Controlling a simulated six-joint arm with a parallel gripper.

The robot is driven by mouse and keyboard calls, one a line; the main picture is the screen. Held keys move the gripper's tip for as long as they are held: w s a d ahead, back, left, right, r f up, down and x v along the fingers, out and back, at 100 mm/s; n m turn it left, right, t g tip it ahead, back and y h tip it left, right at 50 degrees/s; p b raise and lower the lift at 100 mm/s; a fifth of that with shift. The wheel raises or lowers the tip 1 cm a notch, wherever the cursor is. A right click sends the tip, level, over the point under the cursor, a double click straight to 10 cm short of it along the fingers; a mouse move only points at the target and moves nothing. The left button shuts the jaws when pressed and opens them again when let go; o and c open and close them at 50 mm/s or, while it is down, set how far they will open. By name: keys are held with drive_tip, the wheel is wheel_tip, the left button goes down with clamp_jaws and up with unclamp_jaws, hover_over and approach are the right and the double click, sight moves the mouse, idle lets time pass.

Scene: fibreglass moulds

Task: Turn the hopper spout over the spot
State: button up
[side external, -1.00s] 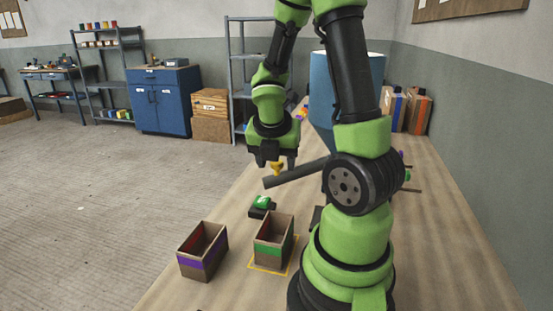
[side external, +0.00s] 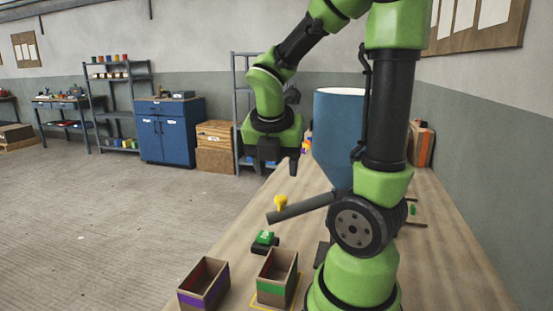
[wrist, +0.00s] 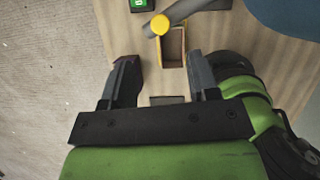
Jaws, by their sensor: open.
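The blue hopper (side external: 337,135) stands on the bench behind my arm. Its dark grey spout (side external: 302,208) sticks out to the left, with a yellow knob (side external: 281,202) near its free end. The spout (wrist: 185,12) and knob (wrist: 160,24) also show in the wrist view. A yellow outline (side external: 292,303) marks the spot, and a green-banded box (side external: 270,289) stands on it. The spout's end shows above and slightly left of this box; I cannot tell the exact alignment. My gripper (side external: 280,168) is open and empty above the knob, apart from it.
A purple-banded box (side external: 204,298) stands left of the green-banded one. A green button on a black base (side external: 264,240) sits behind the boxes. The bench's left edge is close by.

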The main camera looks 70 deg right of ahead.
drive_tip(key=shift+a+r, duration=0.25)
drive_tip(key=shift+r, duration=0.3)
